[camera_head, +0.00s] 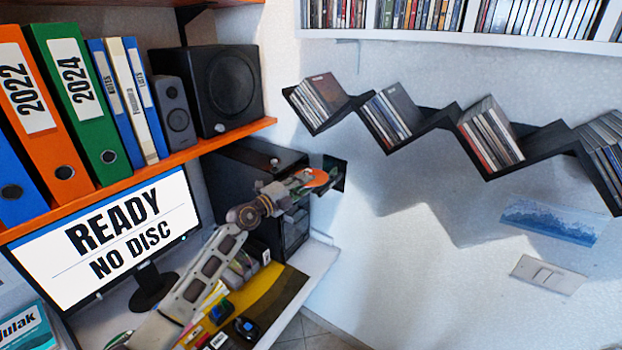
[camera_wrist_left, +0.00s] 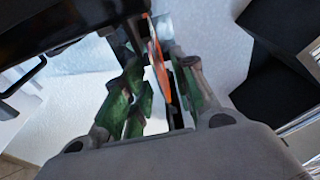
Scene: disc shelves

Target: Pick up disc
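An orange disc (camera_head: 318,178) shows at the tip of my left arm in the head view, beside a small black panel (camera_head: 340,166). My left gripper (camera_head: 300,186) is at the disc. In the left wrist view the disc (camera_wrist_left: 158,70) stands nearly edge-on between the green-padded fingers of my left gripper (camera_wrist_left: 160,90). The fingers are apart, with a gap on the disc's left side. The fingertips are partly hidden by a dark edge, so contact there is unclear. My right gripper is not in view.
A black computer case (camera_head: 255,195) stands just left of my gripper, under the orange shelf (camera_head: 215,140). A monitor (camera_head: 110,240) reads "READY NO DISC". A black zigzag shelf (camera_head: 440,128) with disc cases hangs to the right.

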